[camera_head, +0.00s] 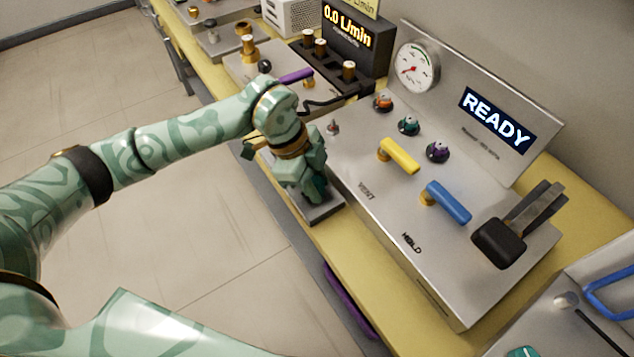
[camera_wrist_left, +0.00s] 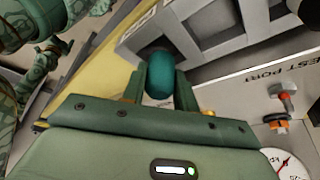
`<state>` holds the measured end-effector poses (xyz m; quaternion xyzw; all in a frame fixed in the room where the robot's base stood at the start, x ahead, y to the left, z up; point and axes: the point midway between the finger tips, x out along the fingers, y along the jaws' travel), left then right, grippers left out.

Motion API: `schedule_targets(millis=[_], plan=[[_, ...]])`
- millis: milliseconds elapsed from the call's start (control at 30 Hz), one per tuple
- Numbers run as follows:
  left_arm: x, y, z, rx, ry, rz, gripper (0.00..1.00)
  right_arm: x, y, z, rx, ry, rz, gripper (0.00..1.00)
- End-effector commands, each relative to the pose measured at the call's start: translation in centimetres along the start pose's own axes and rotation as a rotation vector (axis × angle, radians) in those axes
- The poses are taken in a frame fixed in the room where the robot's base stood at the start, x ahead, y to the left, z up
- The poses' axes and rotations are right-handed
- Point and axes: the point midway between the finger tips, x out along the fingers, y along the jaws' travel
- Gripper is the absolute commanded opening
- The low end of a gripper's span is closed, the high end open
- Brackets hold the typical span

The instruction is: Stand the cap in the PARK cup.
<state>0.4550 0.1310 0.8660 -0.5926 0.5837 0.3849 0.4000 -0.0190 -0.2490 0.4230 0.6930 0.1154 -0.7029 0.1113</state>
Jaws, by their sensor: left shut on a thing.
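My left gripper (camera_head: 314,192) is over a small grey block (camera_head: 322,212) at the front edge of the bench. In the left wrist view the gripper (camera_wrist_left: 160,90) is shut on a rounded teal piece, which looks like the cap (camera_wrist_left: 160,72). No PARK lettering is readable. My right gripper is not in view.
A steel panel box (camera_head: 365,215) with a yellow lever (camera_head: 400,155), a blue lever (camera_head: 449,203) and a gauge (camera_head: 416,66) stands right of the gripper. The display (camera_head: 495,120) reads READY. A port fitting (camera_wrist_left: 286,98) is near "EST PORT" lettering. Open floor lies left.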

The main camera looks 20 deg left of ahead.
Motion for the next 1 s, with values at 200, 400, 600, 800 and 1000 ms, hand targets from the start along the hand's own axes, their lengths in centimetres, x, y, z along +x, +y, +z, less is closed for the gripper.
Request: schedule_targets(millis=[200, 400, 600, 800, 1000], plan=[[-0.2, 0.0, -0.1, 0.0, 0.001, -0.002, 0.07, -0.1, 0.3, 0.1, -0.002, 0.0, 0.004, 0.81], [0.4, 0.1, 0.1, 0.0, 0.0, 0.0, 0.07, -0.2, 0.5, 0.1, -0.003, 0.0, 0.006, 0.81], [0.9, 0.1, 0.4, 0.0, 0.0, -0.001, 0.07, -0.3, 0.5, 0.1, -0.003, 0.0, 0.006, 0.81], [0.9, 0.1, 0.4, 0.0, 0.0, 0.0, 0.52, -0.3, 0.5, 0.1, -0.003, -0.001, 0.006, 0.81], [1.0, 0.2, 0.4, -0.001, 0.0, 0.004, 0.52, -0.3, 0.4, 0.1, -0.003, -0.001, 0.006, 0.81]])
